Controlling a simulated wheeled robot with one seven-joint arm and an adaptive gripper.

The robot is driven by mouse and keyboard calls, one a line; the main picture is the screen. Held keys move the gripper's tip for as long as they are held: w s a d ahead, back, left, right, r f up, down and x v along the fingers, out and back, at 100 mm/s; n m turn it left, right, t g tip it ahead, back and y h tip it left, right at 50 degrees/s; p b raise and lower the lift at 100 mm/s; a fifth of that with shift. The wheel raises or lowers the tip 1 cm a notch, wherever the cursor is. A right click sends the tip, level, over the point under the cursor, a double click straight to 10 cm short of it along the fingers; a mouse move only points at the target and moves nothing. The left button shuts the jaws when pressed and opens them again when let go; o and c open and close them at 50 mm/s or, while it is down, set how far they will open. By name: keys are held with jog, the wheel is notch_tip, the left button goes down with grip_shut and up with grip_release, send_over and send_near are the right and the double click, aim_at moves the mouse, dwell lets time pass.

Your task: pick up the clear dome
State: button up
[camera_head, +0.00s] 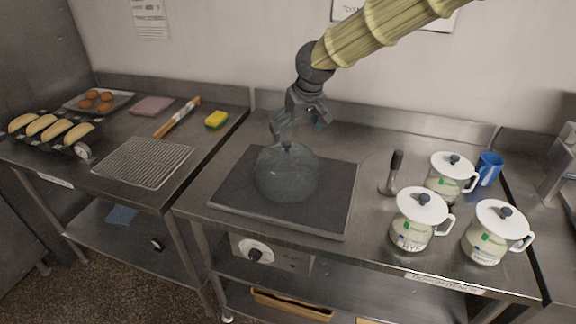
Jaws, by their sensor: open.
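The clear dome (286,178) sits on a dark square plate (335,208) on the steel counter, with a small dark knob (286,146) on top. My gripper (285,137) hangs from above, open, with its fingertips close over the dome, around or just behind the knob. I cannot tell whether the fingers touch the dome. The dome appears upright on the plate.
To the right stand several white-lidded jars (420,220), a dark-handled tool (394,174) and a blue mug (488,169). On the left counter are a wire rack (143,162), a bread tray (50,134), a rolling pin (177,118) and a yellow sponge (216,119). A wall stands behind.

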aim_at(287, 144)
jog(key=p+x, duration=0.1)
jog(key=x, duration=0.4)
jog(key=shift+a+r, duration=0.1)
jog(key=shift+a, duration=0.05)
jog(key=shift+a+p+x, duration=0.15)
jog(key=shift+p+x, duration=0.35)
jog(key=shift+x, duration=0.2)
jog(key=shift+a+p+x, duration=0.15)
jog(key=shift+p+x, duration=0.3)
jog(key=shift+x, duration=0.3)
jog(key=shift+p+x, duration=0.3)
jog(key=shift+x, duration=0.85)
jog(key=shift+w, duration=0.15)
jog(key=shift+r, duration=0.1)
jog(key=shift+c, duration=0.2)
